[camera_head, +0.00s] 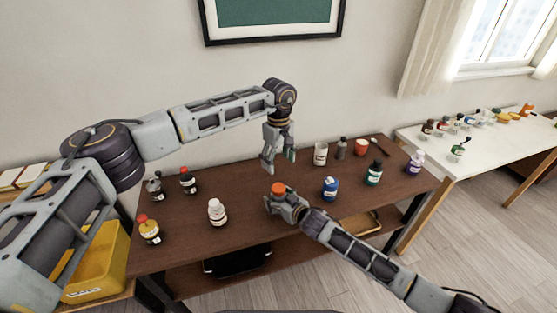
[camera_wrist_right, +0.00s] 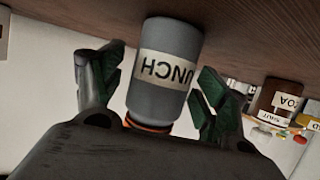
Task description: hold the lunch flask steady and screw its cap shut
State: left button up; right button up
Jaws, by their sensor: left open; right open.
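The lunch flask (camera_wrist_right: 165,72) is a grey cylinder with a cream label, upside down in the right wrist view. Its orange cap (camera_head: 278,188) shows on top in the head view; how far it is screwed on I cannot tell. My right gripper (camera_head: 281,200) is open, with its fingers (camera_wrist_right: 161,75) on either side of the flask body. In the wrist view, gaps show between fingers and flask. My left gripper (camera_head: 279,160) is open and empty, pointing down above the table behind the flask. The flask's body is mostly hidden in the head view by my right gripper.
The brown table (camera_head: 250,228) also holds a blue jar (camera_head: 330,189), a green bottle (camera_head: 373,174), a white bottle (camera_head: 217,213) and a yellow jar (camera_head: 148,231). Bare tabletop lies left of the flask.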

jog(key=shift+v, duration=5.95)
jog(key=shift+f, duration=0.1)
